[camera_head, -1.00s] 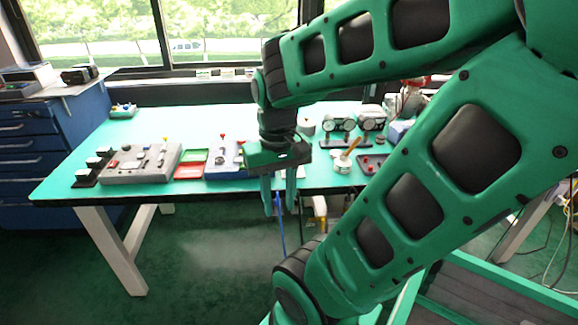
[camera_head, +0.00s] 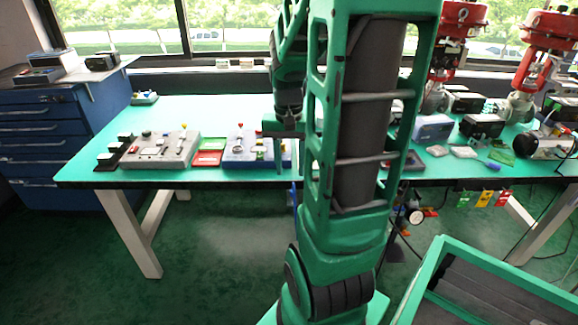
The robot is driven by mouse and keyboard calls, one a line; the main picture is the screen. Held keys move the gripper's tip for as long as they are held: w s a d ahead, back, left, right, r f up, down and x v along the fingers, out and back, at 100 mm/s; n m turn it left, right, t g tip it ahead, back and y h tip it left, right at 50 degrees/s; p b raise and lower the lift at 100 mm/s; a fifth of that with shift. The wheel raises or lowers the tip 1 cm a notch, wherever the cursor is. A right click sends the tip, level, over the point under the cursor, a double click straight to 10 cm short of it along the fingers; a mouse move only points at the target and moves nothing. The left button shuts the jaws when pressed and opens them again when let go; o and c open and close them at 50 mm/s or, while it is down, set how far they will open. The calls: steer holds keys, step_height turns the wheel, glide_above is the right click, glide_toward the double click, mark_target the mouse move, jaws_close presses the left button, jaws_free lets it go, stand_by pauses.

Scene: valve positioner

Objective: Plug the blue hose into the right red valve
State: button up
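The right red valve (camera_head: 549,30) stands at the back right of the green table, a red actuator on a grey body. Another red valve (camera_head: 460,22) stands to its left. A short piece of the blue hose (camera_head: 294,194) hangs below the table's front edge, beside my arm; the rest is hidden. My gripper (camera_head: 284,150) is over the table's front edge near the middle, far left of both valves. One finger shows pointing down; my arm covers the rest, so I cannot tell whether it holds the hose.
On the table (camera_head: 215,110) a grey control box (camera_head: 160,150), a red tray (camera_head: 207,158) and a blue panel (camera_head: 245,152) stand left of my gripper. Small boxes and tools crowd the right side around the valves. Colored tags (camera_head: 482,199) hang at the front edge.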

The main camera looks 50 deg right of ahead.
mark_target(293, 189)
steer(key=w+d+f+m, duration=0.3)
steer(key=w+d+f, duration=0.15)
steer(key=d, duration=0.25)
steer(key=f, duration=1.1)
steer(key=shift+s+a+f, duration=0.1)
steer(key=shift+s+f, duration=0.2)
steer(key=shift+f, duration=0.05)
steer(key=shift+c, duration=0.4)
jaws_close()
steer(key=c, duration=0.6)
jaws_free()
jaws_close()
